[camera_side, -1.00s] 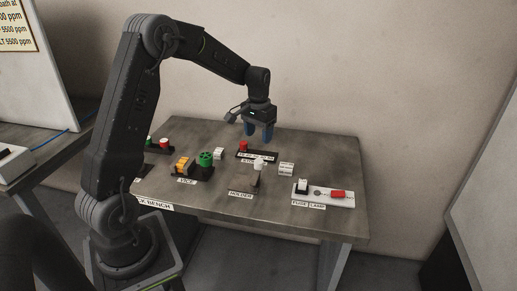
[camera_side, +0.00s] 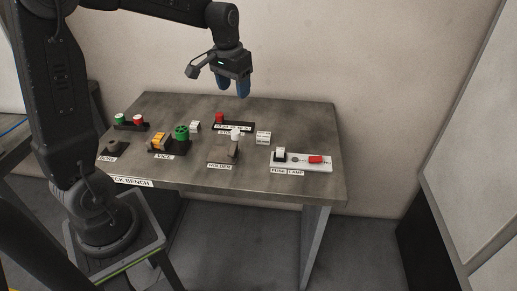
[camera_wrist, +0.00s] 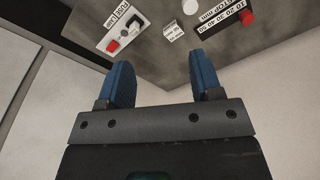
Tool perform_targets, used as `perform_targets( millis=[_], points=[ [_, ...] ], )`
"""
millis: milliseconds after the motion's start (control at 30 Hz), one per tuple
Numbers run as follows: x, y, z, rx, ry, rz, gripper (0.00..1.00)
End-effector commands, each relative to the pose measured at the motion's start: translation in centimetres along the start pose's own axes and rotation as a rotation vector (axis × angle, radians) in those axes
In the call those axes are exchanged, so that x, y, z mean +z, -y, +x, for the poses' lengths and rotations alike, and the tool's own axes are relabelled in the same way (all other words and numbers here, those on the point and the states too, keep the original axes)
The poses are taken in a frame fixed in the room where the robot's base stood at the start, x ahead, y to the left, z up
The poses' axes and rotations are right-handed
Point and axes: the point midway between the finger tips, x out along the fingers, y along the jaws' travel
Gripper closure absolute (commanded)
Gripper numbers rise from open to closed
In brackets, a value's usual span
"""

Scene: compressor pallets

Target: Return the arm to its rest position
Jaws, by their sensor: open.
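My gripper (camera_side: 236,86) has blue fingers and hangs above the back part of the bench in the side view, clear of everything on it. In the wrist view the two blue fingers (camera_wrist: 163,84) stand apart with nothing between them, so it is open and empty. My arm reaches over from the left in the side view.
The grey bench (camera_side: 305,120) carries a white fuse and lamp board (camera_side: 301,162), a holder (camera_side: 222,154), a vice (camera_side: 163,146) with an orange block, a green round part (camera_side: 181,133), and a red knob (camera_side: 219,117) at the back. The air around the gripper is free.

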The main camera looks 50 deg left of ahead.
Motion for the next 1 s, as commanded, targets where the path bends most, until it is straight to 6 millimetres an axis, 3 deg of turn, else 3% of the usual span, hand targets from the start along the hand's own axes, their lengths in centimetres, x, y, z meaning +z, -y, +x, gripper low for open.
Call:
perform_targets(
  millis=[33,200,333,500,700,1000],
  points=[
    [1.8,-1.5,-1.7,0.001,-0.038,0.027,0.41],
    [7.7,-5.1,-5.0,0.015,-0.143,0.095,0.41],
    [12.5,-7.0,-6.3,0.034,-0.223,0.146,0.41],
    [17.7,-8.3,-6.5,0.064,-0.308,0.198,0.41],
    [20.6,-8.8,-6.1,0.085,-0.358,0.227,0.41],
    [20.9,-8.8,-6.0,0.088,-0.363,0.230,0.41]
  ],
)
